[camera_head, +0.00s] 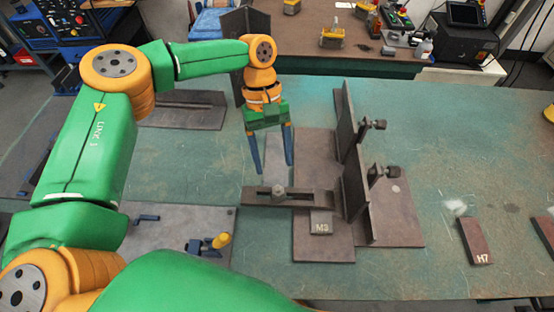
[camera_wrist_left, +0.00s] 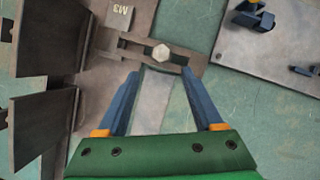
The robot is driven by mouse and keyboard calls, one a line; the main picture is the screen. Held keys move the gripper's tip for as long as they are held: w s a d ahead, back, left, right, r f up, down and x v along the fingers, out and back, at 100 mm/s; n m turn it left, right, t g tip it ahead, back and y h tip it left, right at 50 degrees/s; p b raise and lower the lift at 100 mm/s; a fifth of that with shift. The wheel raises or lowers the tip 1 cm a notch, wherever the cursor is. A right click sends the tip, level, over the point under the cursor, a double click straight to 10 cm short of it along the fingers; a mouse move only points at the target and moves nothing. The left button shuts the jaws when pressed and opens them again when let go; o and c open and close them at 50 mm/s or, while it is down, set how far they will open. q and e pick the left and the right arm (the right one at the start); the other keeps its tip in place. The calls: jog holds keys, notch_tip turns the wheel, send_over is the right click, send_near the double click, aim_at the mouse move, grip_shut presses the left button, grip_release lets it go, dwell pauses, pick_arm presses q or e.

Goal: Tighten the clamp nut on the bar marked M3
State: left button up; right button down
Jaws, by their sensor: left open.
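The slotted clamp bar (camera_head: 300,199) lies across the edge of a brown steel plate, with a block marked M3 (camera_head: 321,222) against its near side. The clamp nut (camera_head: 278,192) sits on the bar towards its left end. In the left wrist view the nut (camera_wrist_left: 161,53) is a pale hexagon over the slot, and the M3 block (camera_wrist_left: 120,14) is above it to the left. My left gripper (camera_head: 272,170) is open and empty, fingers pointing down, just beyond the nut. In the wrist view its fingertips (camera_wrist_left: 160,72) are either side of the nut's line, short of it. My right gripper is not in view.
An upright steel plate (camera_head: 352,160) with two clamp screws (camera_head: 377,172) stands right of the bar. A block marked H7 (camera_head: 474,240) lies farther right. A grey plate (camera_head: 180,222) with a yellow-handled tool (camera_head: 220,241) is at the left.

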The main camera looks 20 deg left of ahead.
aim_at(277, 186)
pick_arm(q)
jog(key=x, duration=0.3)
jog(key=s+x, duration=0.1)
jog(key=x, duration=0.2)
jog(key=shift+s+d+f+p, duration=0.1)
jog(key=shift+s+d+p, duration=0.1)
jog(key=shift+d+p, duration=0.15)
jog(key=shift+w+f, duration=0.1)
jog(key=shift+f, duration=0.15)
jog(key=shift+r, duration=0.1)
grip_shut()
